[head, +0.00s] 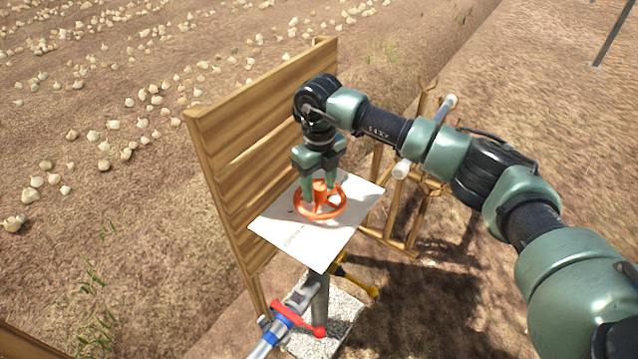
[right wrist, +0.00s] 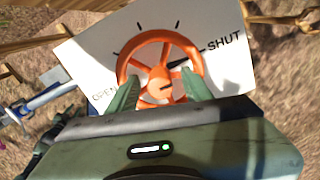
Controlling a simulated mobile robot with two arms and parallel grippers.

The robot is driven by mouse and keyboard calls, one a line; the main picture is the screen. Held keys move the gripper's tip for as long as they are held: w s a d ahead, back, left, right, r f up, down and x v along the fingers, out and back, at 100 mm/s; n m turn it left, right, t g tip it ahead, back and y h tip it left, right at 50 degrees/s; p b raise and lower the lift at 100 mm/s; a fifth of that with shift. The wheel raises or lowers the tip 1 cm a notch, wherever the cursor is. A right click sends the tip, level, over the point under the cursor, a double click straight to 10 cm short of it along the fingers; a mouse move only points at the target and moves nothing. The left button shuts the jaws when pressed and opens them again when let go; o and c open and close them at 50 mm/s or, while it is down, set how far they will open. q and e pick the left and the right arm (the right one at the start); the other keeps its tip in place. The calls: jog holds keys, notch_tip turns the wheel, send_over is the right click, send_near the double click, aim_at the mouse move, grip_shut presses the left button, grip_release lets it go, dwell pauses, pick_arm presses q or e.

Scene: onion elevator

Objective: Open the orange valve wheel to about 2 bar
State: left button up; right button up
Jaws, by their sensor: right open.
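The orange valve wheel (head: 334,209) lies flat over a white plate (head: 322,255). In the right wrist view the wheel (right wrist: 160,37) shows its spokes and hub, and the plate (right wrist: 95,45) carries tick marks with OPEN at left and SHUT at right. A dark pointer (right wrist: 178,64) on the wheel points toward the SHUT side. My right gripper (head: 320,193) points down at the wheel from above. Its fingers are apart, one at each side of the hub area in the right wrist view (right wrist: 160,92). Whether they touch the wheel is unclear. My left gripper is not in view. No pressure gauge is readable.
A wooden board wall (head: 235,150) stands close behind the plate. Below are a pipe with a red lever (head: 300,320) and a yellow handle (head: 358,282) over a stone block (head: 335,335). A wooden frame (head: 400,225) stands at right. Onions lie across the field.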

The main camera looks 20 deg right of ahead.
jog(key=shift+f, duration=0.15)
grip_shut()
jog(key=shift+f+n+b, duration=0.1)
jog(key=shift+n+b, duration=0.8)
jog(key=shift+b, duration=0.05)
jog(key=shift+n+b, duration=0.95)
jog(key=shift+n, duration=0.25)
jog(key=n+b, duration=0.1)
jog(key=n, duration=0.1)
jog(key=shift+a+n+b, duration=0.1)
jog(key=shift+n+b, duration=0.7)
jog(key=shift+n, duration=0.4)
jog(key=shift+r, duration=0.2)
